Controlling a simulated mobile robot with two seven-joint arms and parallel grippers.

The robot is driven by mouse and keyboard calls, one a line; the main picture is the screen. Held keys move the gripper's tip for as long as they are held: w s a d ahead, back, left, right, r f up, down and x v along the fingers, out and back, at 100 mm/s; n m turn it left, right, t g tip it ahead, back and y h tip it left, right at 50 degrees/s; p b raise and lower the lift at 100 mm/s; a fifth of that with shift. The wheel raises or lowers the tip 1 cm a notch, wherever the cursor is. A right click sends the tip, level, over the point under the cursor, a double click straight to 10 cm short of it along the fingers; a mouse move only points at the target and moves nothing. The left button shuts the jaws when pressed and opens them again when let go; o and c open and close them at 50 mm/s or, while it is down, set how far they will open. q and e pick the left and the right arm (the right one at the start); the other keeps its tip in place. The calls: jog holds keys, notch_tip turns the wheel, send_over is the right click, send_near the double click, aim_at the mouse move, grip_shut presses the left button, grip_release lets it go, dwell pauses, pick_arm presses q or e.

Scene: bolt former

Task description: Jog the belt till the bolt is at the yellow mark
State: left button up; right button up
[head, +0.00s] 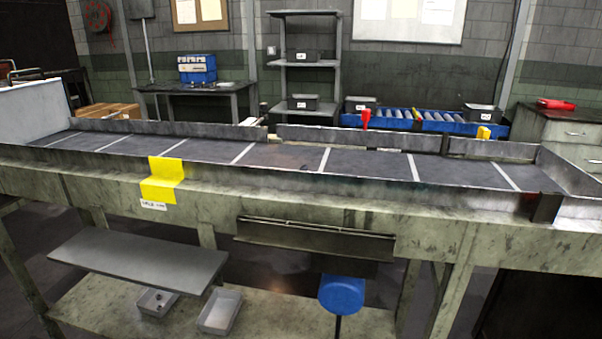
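The belt (375,166) is a long dark strip with pale cross lines, running left to right between low metal side walls. The yellow mark (165,172) is a yellow patch over the near wall and the frame front, left of the middle, with a small white label (153,205) below it. I cannot make out a bolt on the belt. A red upright piece (366,118) shows at the far wall, and a yellow block (484,132) shows farther right. Neither of my grippers is in view.
A grey shelf (140,262) and a blue round-topped stool (341,295) are below the belt. Two small trays sit on the lower board, one a grey tray (220,311). Behind stand a shelf rack (308,62), a blue roller track (440,122) and a cabinet (565,132) at right.

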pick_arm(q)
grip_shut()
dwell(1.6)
